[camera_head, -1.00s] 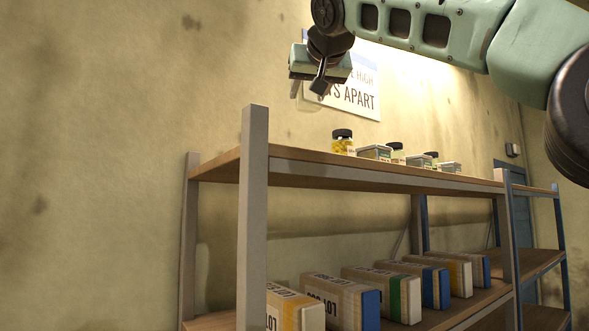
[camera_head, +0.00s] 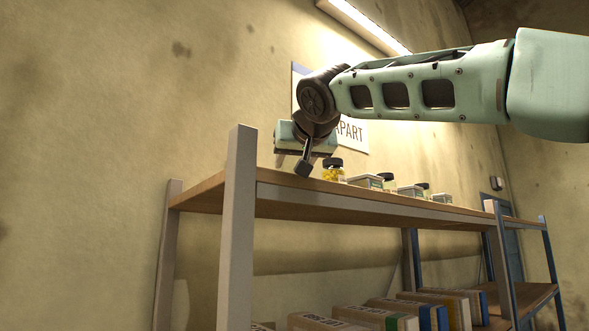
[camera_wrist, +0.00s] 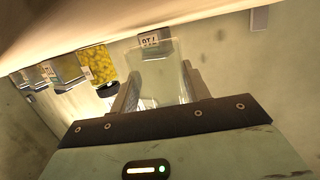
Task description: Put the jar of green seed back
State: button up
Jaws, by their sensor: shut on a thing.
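My gripper (camera_head: 293,163) is over the left end of the top shelf board (camera_head: 350,206), left of the jar of yellow seed. In the wrist view my gripper (camera_wrist: 161,92) is shut on a clear, pale jar (camera_wrist: 164,78) with a white label at its base end. No green seed shows in it; its contents cannot be told. The wrist view is upside down, and the held jar's base is close to the board (camera_wrist: 95,22); whether it touches cannot be told. The held jar cannot be made out in the head view.
The black-lidded yellow jar (camera_head: 333,172) stands just right of my gripper; it also shows in the wrist view (camera_wrist: 99,65). A metal tin (camera_head: 366,181), then more jars and tins, continue rightward. A front post (camera_head: 238,220) rises above the board. Boxes (camera_head: 385,318) fill the lower shelf.

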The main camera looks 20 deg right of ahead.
jog(key=shift+f, duration=0.75)
jog(key=shift+f, duration=0.1)
jog(key=o, duration=1.1)
jog(key=shift+c, duration=0.2)
jog(key=b+v, duration=0.4)
jog(key=v, duration=0.8)
